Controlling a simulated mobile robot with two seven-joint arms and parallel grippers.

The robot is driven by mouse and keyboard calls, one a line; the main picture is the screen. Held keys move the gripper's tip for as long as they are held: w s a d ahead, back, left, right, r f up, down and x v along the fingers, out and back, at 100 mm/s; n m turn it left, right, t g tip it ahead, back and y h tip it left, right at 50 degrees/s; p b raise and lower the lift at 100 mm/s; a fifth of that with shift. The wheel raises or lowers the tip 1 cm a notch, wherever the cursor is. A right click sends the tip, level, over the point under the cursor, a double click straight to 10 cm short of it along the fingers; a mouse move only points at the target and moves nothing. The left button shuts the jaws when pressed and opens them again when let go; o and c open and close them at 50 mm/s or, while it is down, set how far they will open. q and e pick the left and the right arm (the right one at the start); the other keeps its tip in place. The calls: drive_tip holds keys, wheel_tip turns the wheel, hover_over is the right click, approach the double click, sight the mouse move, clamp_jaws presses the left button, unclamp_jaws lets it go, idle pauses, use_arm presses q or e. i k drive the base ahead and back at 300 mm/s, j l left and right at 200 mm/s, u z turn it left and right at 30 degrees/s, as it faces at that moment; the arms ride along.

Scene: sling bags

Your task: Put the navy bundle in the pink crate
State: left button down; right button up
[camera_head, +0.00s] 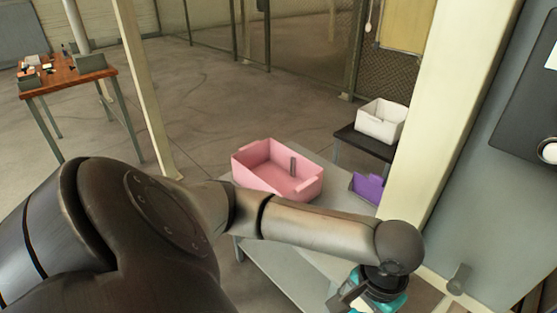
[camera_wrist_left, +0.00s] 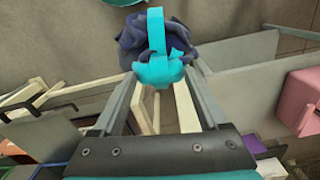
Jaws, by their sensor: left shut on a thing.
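The navy bundle (camera_wrist_left: 132,45) with a teal strap (camera_wrist_left: 156,32) shows in the left wrist view, just beyond my left fingertips. My left gripper (camera_wrist_left: 160,78) is shut on the teal strap, and the dark bundle is beyond it. In the head view my left gripper (camera_head: 366,298) is at the lower right edge, with teal parts around it; the navy cloth cannot be made out there. My right gripper is not in view.
A purple bin (camera_head: 367,188) is right of the crate. A white bin (camera_head: 380,121) stands on a dark stand behind. A cream post rises at the right. Bare grey table (camera_head: 290,262) shows before the crate.

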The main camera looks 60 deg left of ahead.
sight(287, 186)
drive_tip(key=j+z, duration=0.15)
drive_tip(key=j, duration=0.45)
drive_tip(key=k+j+z, duration=0.1)
drive_tip(key=j, duration=0.5)
drive_tip(key=j+z, duration=0.15)
drive_tip(key=j, duration=0.45)
drive_tip(key=j+z, duration=0.35)
drive_tip(key=j, duration=1.6)
